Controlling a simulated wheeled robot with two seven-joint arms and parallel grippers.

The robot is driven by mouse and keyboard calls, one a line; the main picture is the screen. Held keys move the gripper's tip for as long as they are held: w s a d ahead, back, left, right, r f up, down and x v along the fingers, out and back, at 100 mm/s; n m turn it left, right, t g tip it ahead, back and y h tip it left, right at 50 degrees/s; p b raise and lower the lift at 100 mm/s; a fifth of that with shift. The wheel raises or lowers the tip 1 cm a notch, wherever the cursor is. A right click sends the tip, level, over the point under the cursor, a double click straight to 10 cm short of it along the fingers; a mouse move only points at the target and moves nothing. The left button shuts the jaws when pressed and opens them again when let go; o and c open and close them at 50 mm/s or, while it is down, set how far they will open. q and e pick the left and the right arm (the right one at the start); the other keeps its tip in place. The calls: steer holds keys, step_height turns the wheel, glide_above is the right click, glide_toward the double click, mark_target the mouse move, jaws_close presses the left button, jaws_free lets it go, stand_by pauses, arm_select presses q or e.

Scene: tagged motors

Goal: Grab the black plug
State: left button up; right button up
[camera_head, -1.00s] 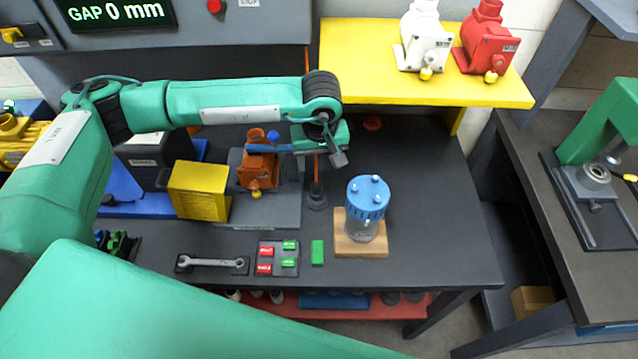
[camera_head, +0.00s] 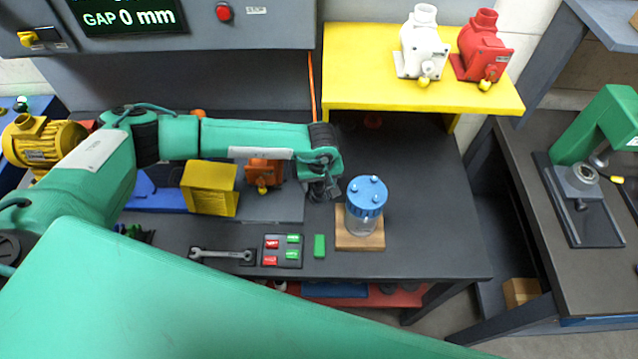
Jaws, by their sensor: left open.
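My left gripper (camera_head: 322,190) hangs over the middle of the dark workbench, just left of the blue-capped jar, with its fingers pointing down. It is open. The black plug is not clearly visible; the spot where it stood at the end of the orange cable (camera_head: 312,85) is covered by the gripper and wrist. I cannot tell whether the fingers are around the plug or only above it. My right gripper is not in view.
A jar with a blue cap (camera_head: 366,195) stands on a wooden block (camera_head: 345,240) close by. An orange motor (camera_head: 262,175) and a yellow box (camera_head: 209,187) stand to the left. A yellow shelf (camera_head: 370,92) overhangs the bench behind, carrying a white motor (camera_head: 421,48) and a red motor (camera_head: 481,50).

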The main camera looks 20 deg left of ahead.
arm_select(q)
steer(key=shift+f, duration=0.15)
steer(key=c, duration=1.1)
